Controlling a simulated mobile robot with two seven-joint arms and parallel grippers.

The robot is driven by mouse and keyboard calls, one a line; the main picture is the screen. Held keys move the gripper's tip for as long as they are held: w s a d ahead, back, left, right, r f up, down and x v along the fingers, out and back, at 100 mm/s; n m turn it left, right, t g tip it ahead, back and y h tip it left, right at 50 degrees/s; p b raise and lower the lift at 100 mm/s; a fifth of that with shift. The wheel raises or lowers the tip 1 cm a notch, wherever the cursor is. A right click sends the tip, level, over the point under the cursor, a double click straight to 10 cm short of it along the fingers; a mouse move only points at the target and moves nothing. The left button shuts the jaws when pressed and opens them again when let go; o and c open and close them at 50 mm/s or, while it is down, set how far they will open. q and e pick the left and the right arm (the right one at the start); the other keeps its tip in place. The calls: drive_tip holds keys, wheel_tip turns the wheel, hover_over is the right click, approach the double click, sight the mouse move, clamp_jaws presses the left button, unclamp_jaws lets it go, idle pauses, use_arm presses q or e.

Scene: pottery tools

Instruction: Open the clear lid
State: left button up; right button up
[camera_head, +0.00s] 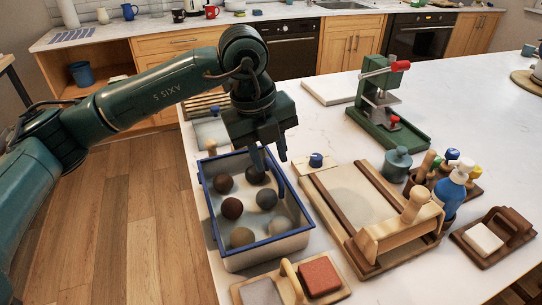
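A pale bin with a blue rim (262,247) stands at the near left of the worktop in the head view. Several brown and grey clay balls (232,208) show inside it. I cannot clearly tell whether a clear lid covers the bin, as no distinct lid surface shows over the balls. A pale, see-through-looking panel (211,134) lies just behind the bin, partly hidden by my arm. My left gripper (270,156) points down over the bin's far right part, fingers apart with nothing seen between them. The fingertips hide part of the far rim. My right gripper is out of view.
Right of the bin are a wooden board with a roller (415,207), a blue bottle (451,190) and a green press (385,105). A wooden tray with a red block (319,276) sits close in front of the bin.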

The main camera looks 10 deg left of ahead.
use_arm(q)
drive_tip(key=shift+w+d+f, duration=0.1)
drive_tip(key=shift+d+f, duration=0.05)
drive_tip(key=shift+f, duration=0.65)
drive_tip(key=shift+c, duration=0.3)
clamp_jaws()
